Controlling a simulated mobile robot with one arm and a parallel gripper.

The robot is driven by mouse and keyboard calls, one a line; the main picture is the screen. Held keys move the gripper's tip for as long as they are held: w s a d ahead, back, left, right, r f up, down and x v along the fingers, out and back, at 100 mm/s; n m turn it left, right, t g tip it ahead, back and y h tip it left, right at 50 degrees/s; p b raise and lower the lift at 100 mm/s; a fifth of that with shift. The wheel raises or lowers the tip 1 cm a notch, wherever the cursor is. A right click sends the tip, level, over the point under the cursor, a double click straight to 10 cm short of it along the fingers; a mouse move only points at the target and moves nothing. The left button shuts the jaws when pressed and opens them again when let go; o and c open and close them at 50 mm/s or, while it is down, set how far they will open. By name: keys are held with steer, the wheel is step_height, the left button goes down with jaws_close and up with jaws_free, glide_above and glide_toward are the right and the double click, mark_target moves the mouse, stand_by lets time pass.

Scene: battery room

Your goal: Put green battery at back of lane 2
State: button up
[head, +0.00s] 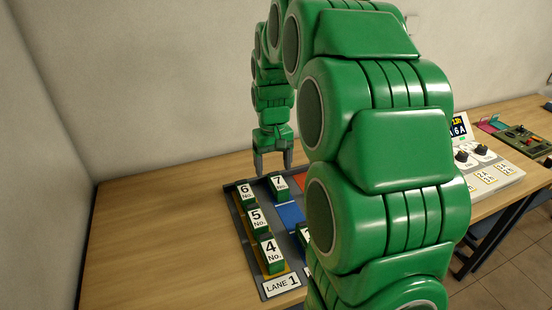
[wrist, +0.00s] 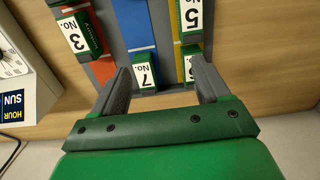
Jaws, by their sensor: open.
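Green batteries with white number labels stand in a grey lane rack (head: 262,287). Battery No. 7 (head: 279,186) is at the back of the blue middle lane (head: 290,214); it also shows in the wrist view (wrist: 146,76). Batteries No. 6 (head: 246,193), No. 5 (head: 257,219) and No. 4 (head: 270,254) stand in the yellow lane marked LANE 1. My gripper (head: 273,168) is open and empty, pointing down just above the rack's back end near No. 7. In the wrist view, No. 7 appears between its fingers (wrist: 160,88), without visible contact. My arm hides the rack's right front.
An orange lane (wrist: 102,68) beside the blue one holds a battery labelled 3 (wrist: 78,35). A white control panel (head: 490,172) with dark knobs stands to the right. The wooden table (head: 160,230) is clear to the left; a wall is behind.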

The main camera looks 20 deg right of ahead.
steer(key=s+a+r, duration=0.1)
steer(key=s+a, duration=0.3)
steer(key=s, duration=1.3)
steer(key=s+a+r+g, duration=0.1)
steer(key=s+a, duration=0.3)
steer(key=s, duration=1.3)
steer(key=shift+s+a+r, duration=0.15)
steer(key=shift+s+r, duration=0.05)
steer(key=shift+s, duration=0.05)
